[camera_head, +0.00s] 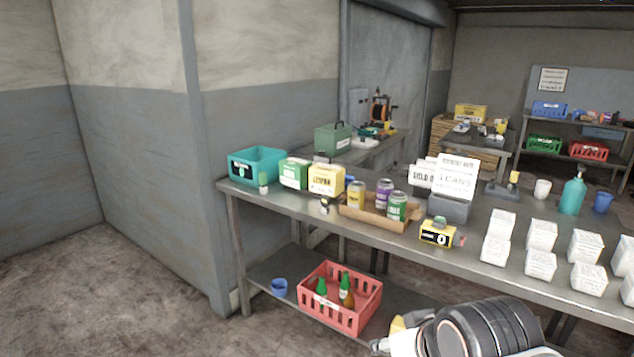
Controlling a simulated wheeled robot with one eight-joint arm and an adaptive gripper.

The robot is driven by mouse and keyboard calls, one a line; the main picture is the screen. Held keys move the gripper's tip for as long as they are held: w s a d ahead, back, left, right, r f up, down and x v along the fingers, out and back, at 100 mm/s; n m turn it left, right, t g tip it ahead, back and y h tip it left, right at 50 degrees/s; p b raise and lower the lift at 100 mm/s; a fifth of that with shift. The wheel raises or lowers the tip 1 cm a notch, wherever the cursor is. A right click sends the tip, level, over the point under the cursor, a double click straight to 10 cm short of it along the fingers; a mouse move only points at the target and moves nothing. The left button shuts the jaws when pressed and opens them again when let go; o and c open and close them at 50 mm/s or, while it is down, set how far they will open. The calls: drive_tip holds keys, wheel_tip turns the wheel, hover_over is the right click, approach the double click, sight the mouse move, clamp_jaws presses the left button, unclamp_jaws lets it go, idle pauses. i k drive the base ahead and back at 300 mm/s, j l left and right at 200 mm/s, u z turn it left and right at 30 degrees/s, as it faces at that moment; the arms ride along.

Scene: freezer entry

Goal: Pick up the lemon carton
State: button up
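The lemon carton (326,180) is a yellow box with a white label. It stands upright near the left end of the metal table, touching or very close to a green carton (294,173) on its left. A cardboard tray (372,219) with several cans is just to its right. Part of my arm shows at the bottom edge, with a small white and yellow end that seems to be my gripper (393,336). It is well below and to the right of the carton, apart from it. Its fingers are too cut off to read, and I see nothing held.
A teal bin (257,166) stands at the table's left end. A yellow device (436,233), a grey box (449,207) with signs and several white cartons (541,235) fill the right side. A red crate (318,307) with bottles is on the lower shelf. Floor at left is clear.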

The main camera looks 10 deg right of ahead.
sight(324, 180)
drive_tip(key=i+l+z, duration=0.1)
drive_tip(key=i+z, duration=0.3)
drive_tip(key=i, duration=0.5)
drive_tip(key=i+j+z, duration=0.2)
drive_tip(key=i+z, duration=0.15)
drive_tip(key=i, duration=1)
